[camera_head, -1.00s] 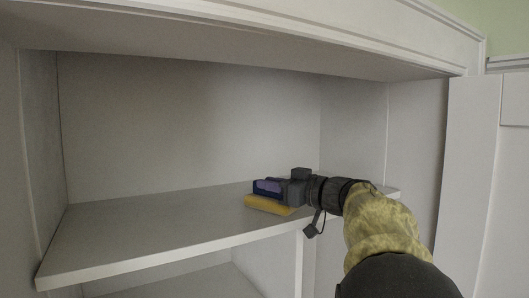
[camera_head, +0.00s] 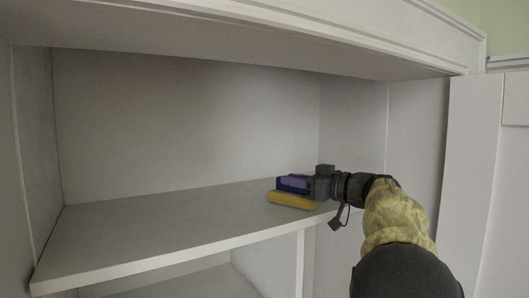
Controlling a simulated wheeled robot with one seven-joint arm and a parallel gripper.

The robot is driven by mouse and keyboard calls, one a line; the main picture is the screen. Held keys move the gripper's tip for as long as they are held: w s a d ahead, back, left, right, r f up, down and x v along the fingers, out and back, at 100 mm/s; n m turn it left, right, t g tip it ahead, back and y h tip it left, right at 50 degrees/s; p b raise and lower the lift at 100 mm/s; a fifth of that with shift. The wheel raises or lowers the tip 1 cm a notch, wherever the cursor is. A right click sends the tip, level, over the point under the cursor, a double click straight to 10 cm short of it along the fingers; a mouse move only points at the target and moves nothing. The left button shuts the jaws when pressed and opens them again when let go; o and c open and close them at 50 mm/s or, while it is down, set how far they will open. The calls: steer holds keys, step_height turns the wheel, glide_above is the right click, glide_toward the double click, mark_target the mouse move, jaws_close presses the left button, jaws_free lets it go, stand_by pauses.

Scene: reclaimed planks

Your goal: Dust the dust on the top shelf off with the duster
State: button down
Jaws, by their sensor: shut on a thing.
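My gripper (camera_head: 312,185) is at the right part of the top shelf (camera_head: 165,232), reaching in from the right front. It is shut on the duster (camera_head: 291,201), which has a yellow pad underneath and a blue and purple part above it. The yellow pad is low, at the shelf surface; I cannot tell for sure whether it touches. The fingertips are partly hidden by the duster and the dark gripper body. I see no clear dust on the grey-white shelf board.
The shelf sits in a white cabinet with a left side wall (camera_head: 33,140), a back panel (camera_head: 185,130) and an overhanging top (camera_head: 230,55). A lower compartment (camera_head: 205,283) shows below. The shelf's left and middle are bare.

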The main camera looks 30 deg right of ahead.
steer(key=shift+a, duration=1)
steer(key=shift+s+a+b, duration=0.25)
steer(key=shift+a+b, duration=0.1)
steer(key=shift+a, duration=0.4)
steer(key=shift+s+a+b, duration=0.2)
steer(key=shift+a+b, duration=0.05)
steer(key=shift+a, duration=1.6)
steer(key=shift+s+a+b, duration=0.15)
steer(key=shift+a+b, duration=0.05)
steer(key=shift+a, duration=1.65)
steer(key=shift+s+a+r, duration=0.1)
steer(key=shift+a+r, duration=0.1)
steer(key=shift+r+p, duration=0.6)
steer(key=shift+r, duration=0.3)
steer(key=shift+w+r+p, duration=0.3)
steer(key=shift+r+p, duration=0.2)
steer(key=shift+r, duration=0.15)
steer(key=shift+s+d+r, duration=0.1)
steer(key=shift+s+r, duration=0.05)
steer(key=shift+r, duration=1)
steer(key=shift+s+d+r, duration=0.1)
steer(key=shift+s+r, duration=0.05)
steer(key=shift+r, duration=1)
